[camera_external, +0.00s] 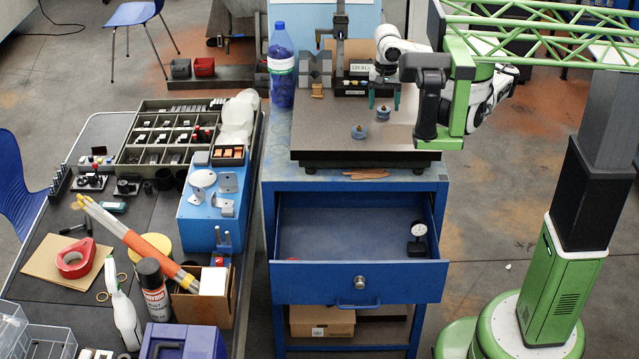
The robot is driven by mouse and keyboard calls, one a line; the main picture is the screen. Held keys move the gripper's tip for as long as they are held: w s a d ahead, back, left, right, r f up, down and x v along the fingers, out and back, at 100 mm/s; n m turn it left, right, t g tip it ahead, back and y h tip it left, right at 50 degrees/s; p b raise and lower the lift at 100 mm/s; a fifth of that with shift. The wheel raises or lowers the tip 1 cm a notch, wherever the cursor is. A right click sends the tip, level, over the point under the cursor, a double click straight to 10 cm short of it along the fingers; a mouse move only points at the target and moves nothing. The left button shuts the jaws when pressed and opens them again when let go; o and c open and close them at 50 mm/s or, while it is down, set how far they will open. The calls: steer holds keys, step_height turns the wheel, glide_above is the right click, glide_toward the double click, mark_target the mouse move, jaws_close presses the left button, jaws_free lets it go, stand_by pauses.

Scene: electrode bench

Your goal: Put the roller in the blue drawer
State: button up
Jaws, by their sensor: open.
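Two small round blue-grey pieces stand on the dark surface plate (320,139): a nearer piece (359,132) and a farther piece (383,113). Either may be the roller; I cannot tell which. My gripper (384,106) is open, with its teal fingers pointing down on either side of the farther piece; contact cannot be made out. The blue drawer (359,284) is pulled out below the plate.
A measuring stand with a digital display (357,68), a grey V-block (315,68) and a blue bottle (282,65) stand at the back. A cluttered bench (85,309) is at the left.

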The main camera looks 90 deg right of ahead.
mark_target(384, 107)
steer(key=shift+o, duration=0.5)
step_height(384, 107, up, 10)
